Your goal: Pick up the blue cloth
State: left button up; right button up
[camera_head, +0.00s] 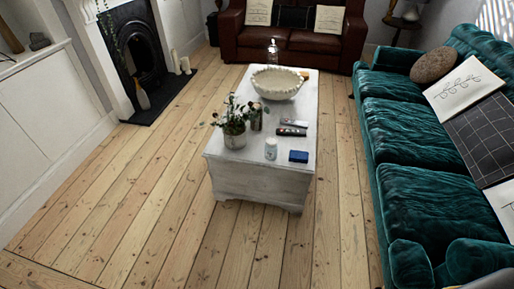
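A small, dark blue, flat, folded-looking piece (299,156), which fits the blue cloth, lies on the near right corner of the white coffee table (262,184). It is too small in the picture to make out its fabric. A small pale cup or candle (271,149) stands just left of it, apart from it. Neither my left nor my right gripper is in view.
On the table are a potted plant (234,121), remotes (292,132) and a large pale bowl (277,83). A teal sofa (412,134) stands right, a brown leather sofa (290,42) behind, a fireplace (144,58) left. Bare floorboards (160,215) are clear left and in front.

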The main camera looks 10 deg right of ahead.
aim_at(298, 156)
jog(key=u, duration=0.4)
jog(key=i, duration=1.6)
jog(key=z, duration=0.8)
